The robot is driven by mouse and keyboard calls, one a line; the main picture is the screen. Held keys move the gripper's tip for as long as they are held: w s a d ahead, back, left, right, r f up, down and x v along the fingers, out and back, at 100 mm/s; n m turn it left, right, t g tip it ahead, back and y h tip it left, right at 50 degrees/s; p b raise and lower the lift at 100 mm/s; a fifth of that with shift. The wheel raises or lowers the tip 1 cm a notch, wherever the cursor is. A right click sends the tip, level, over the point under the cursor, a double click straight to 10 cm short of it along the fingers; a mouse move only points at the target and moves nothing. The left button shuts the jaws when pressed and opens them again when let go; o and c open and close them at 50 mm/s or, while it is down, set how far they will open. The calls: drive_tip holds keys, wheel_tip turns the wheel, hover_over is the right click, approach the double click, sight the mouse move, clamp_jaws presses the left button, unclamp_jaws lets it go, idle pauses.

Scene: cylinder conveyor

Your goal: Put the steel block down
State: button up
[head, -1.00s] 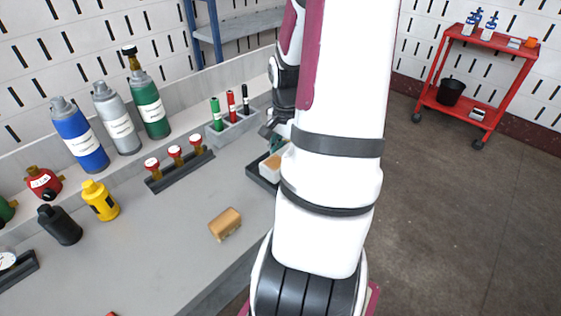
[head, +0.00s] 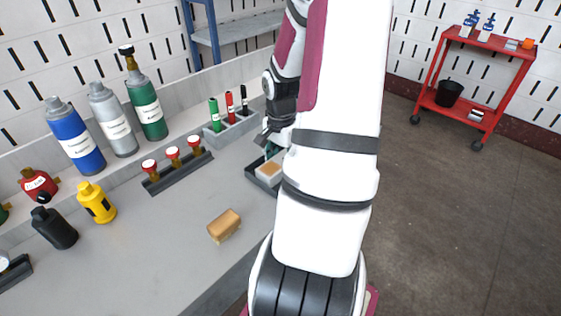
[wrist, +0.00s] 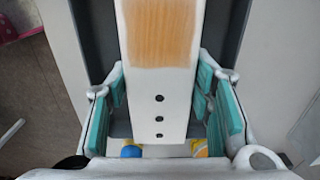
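The steel block appears to be the pale block (wrist: 158,92) with a tan patch on top and three dark holes in a row. It lies in a dark tray (wrist: 92,35), and in the head view the block (head: 269,170) shows in the tray (head: 257,181) on the bench, partly behind my arm. My gripper (wrist: 162,115) has teal pads on both sides of the block's near end. Dark gaps show between pads and block, so it looks open. In the head view my gripper (head: 268,145) is small and partly hidden, just behind the block.
A tan block (head: 224,226) lies on the bench front. A grey holder (head: 230,130) with markers and a dark rack (head: 178,172) with red-capped pieces stand left of the tray. Several bottles line the bench's left. A red cart (head: 465,95) stands far right.

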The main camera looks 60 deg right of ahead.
drive_tip(key=shift+o, duration=1.3)
drive_tip(key=shift+r, duration=0.15)
wheel_tip(320, 180, up, 11)
drive_tip(key=p, duration=0.3)
drive_tip(key=w+a+r+n+h, duration=0.1)
drive_tip(key=w+a+r+n, duration=0.25)
drive_tip(key=a+r, duration=0.4)
drive_tip(key=s+a+r+n, duration=0.1)
drive_tip(key=a+r+n, duration=0.15)
drive_tip(key=a, duration=0.35)
drive_tip(key=s+a+r+n, duration=0.1)
drive_tip(key=a+r+n, duration=0.1)
drive_tip(key=a+n, duration=0.3)
drive_tip(key=s+a+r+n+t, duration=0.1)
drive_tip(key=s+a+n, duration=0.3)
drive_tip(key=a, duration=0.4)
drive_tip(key=s+a+r+n+t+y, duration=0.1)
drive_tip(key=s+a+n, duration=0.4)
drive_tip(key=s+a, duration=0.1)
drive_tip(key=shift+a+r+n, duration=0.3)
drive_tip(key=shift+a, duration=0.55)
